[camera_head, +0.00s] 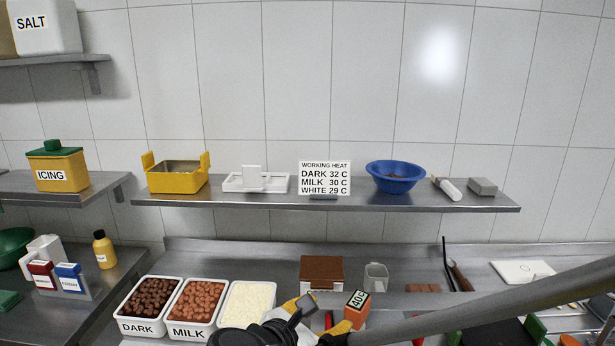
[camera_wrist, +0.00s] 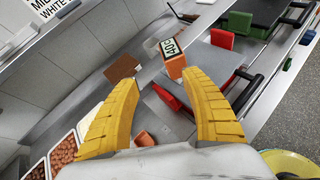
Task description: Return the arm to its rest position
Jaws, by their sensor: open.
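My gripper (camera_head: 320,314) is low in the middle of the head view, over the steel counter. In the wrist view its two yellow fingers (camera_wrist: 160,78) are spread wide, with nothing held between them. My arm reaches in from the right in the head view. An orange block marked 40C (camera_head: 355,309) is close beside the fingers there. In the wrist view the same orange block (camera_wrist: 174,66) lies beyond the fingertips, apart from them.
Tubs of dark (camera_head: 152,297), milk (camera_head: 196,303) and white (camera_head: 247,302) pieces stand left of my gripper. A brown block (camera_head: 322,270) and a clear cup (camera_head: 376,276) are behind it. A wall shelf (camera_head: 330,201) holds a blue bowl (camera_head: 395,175) and a yellow container (camera_head: 177,178).

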